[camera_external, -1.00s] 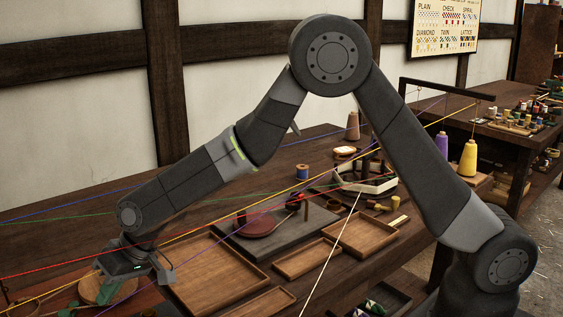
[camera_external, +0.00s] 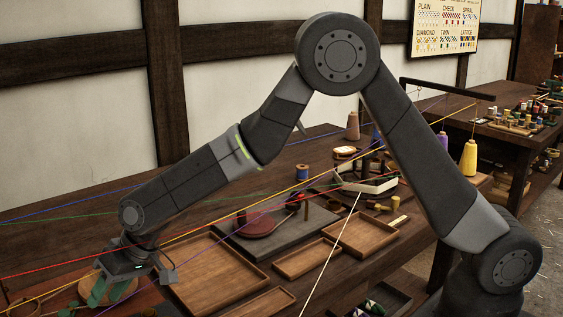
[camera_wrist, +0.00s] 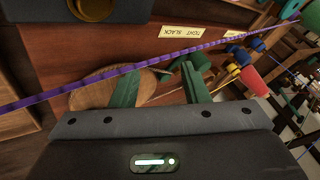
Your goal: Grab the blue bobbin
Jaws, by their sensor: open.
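A blue bobbin (camera_external: 302,172) with pale ends stands upright on the long bench, behind the dark slab in the external view. In the wrist view, small blue pieces (camera_wrist: 231,71) lie at the right among other coloured pieces; I cannot tell whether one is the same bobbin. My gripper (camera_external: 112,289) is at the lower left of the external view, far from the standing bobbin. Its green fingers (camera_wrist: 160,84) are apart with nothing held between them. A round wooden disc (camera_wrist: 88,96) lies below, partly hidden by a finger.
Coloured threads stretch across the bench; a purple one (camera_wrist: 60,92) crosses the wrist view near the fingers. Wooden trays (camera_external: 181,270) and a dark slab (camera_external: 243,243) with a red disc occupy the bench middle. A yellow cone (camera_external: 468,160) stands at the right.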

